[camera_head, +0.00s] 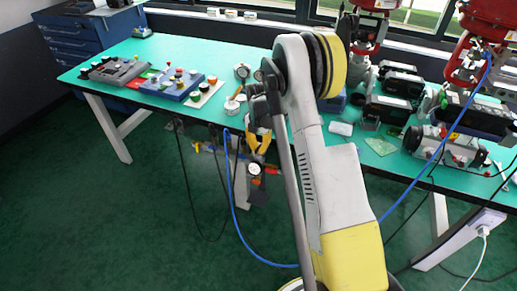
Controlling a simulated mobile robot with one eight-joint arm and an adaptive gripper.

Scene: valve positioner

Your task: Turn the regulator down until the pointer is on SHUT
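The regulator hangs below the front edge of the table, with a round white-faced gauge (255,169) and orange-red parts beside it. Its pointer and any SHUT mark are too small to read. My gripper (258,150), dark with yellow fingers, points down at the table's front edge, just above the gauge in the picture. My arm and gripper hide part of this area. I cannot tell whether the fingers touch the regulator or are open or shut.
The green table (205,50) carries a blue control box (182,85), a grey control box (117,70) and several dark valve units at the right. A blue hose (236,195) and black cables hang below its front edge. A blue drawer cabinet (75,45) stands back left.

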